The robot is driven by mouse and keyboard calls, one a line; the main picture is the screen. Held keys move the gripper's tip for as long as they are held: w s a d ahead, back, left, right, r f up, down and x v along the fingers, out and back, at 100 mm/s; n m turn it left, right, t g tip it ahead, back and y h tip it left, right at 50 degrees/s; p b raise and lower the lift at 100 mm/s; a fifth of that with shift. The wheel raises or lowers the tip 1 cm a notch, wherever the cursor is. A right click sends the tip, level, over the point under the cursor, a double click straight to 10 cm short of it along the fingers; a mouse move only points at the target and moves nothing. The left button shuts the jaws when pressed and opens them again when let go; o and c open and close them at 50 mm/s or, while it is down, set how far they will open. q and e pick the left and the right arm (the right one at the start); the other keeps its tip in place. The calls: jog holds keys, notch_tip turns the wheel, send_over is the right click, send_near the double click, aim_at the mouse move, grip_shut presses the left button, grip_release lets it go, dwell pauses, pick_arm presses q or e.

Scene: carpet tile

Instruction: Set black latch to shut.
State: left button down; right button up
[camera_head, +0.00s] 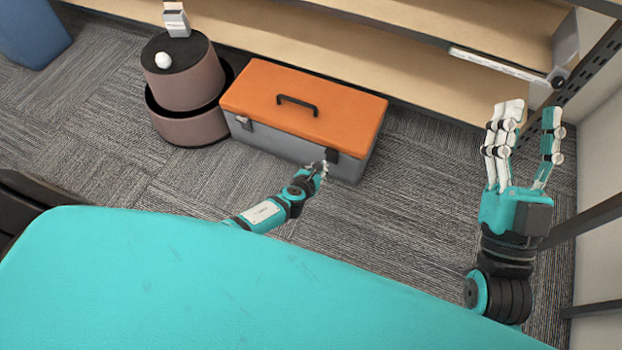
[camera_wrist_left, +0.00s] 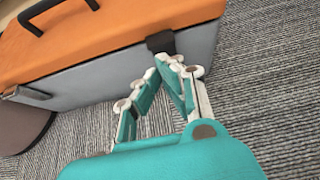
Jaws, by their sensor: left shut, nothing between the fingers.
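A toolbox with an orange lid (camera_head: 340,105) and a grey body stands on the carpet, its lid down; it also shows in the left wrist view (camera_wrist_left: 110,35). The black latch (camera_head: 331,155) is at the right end of its front, at the lid's edge, and in the left wrist view (camera_wrist_left: 161,42) it is just beyond my fingertips. I cannot tell whether it is shut. My left gripper (camera_head: 322,167) is shut and empty, close below the latch; its fingertips meet in the left wrist view (camera_wrist_left: 170,62). Contact is unclear. My right gripper (camera_head: 526,112) is open and empty, far right.
A second, grey latch (camera_head: 243,123) is at the left of the toolbox front. Left of the toolbox is a round brown container (camera_head: 188,95) with a white ball (camera_head: 163,60) on its dark top. Wooden shelves (camera_head: 400,60) run behind. The carpet right of the toolbox is clear.

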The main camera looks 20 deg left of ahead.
notch_tip(320, 180, down, 13)
jog(key=w+d+g+h+p, duration=0.1)
jog(key=w+g+h+p, duration=0.25)
jog(key=g, duration=0.55)
pick_arm(q)
jog(key=w+r+p+v, duration=0.1)
jog(key=p+v, duration=0.1)
jog(key=v, duration=0.7)
jog(key=shift+r+p, duration=0.25)
jog(key=shift+p, duration=0.1)
pick_arm(e)
jog(key=s+d+f+g+h, duration=0.1)
jog(key=s+d+f+g, duration=0.3)
jog(key=s+f+g, duration=0.3)
notch_tip(320, 180, down, 3)
jog(key=s, duration=0.2)
jog(key=shift+s+f+m+g+h, duration=0.2)
jog(key=shift+s+m+g+h, duration=0.1)
jog(key=shift+m+g+h, duration=0.1)
